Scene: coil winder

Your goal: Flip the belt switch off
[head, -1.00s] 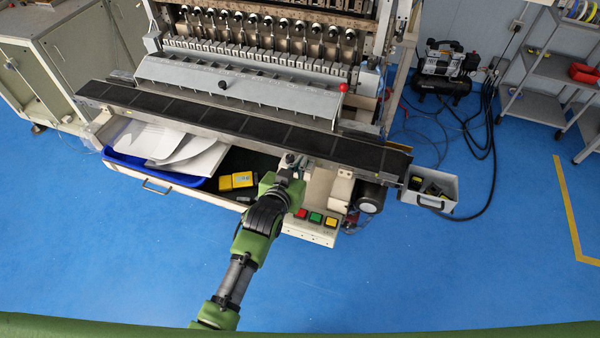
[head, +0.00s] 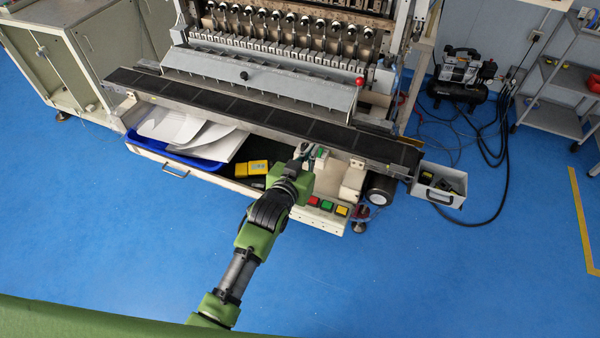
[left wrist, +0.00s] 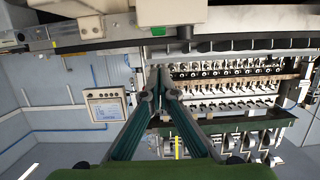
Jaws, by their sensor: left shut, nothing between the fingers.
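The long black conveyor belt (head: 230,98) runs across the front of the winder. A small pale box (head: 320,160) with a bit of green on it sits just below the belt's front edge, and my gripper partly hides it. I take it for the belt switch, but its lever position is too small to tell. My left gripper (head: 307,152) is at the box's left side; contact cannot be told. In the left wrist view the fingers meet at their tips (left wrist: 159,76), shut and empty. A pale housing (left wrist: 165,12) with a green part (left wrist: 185,32) shows above them.
Red, green and yellow buttons (head: 327,205) sit on the front ledge right of my arm. A blue tray (head: 172,150) with papers and yellow boxes (head: 257,167) lie in the open drawer. A grey bin (head: 438,187) stands at the belt's right end.

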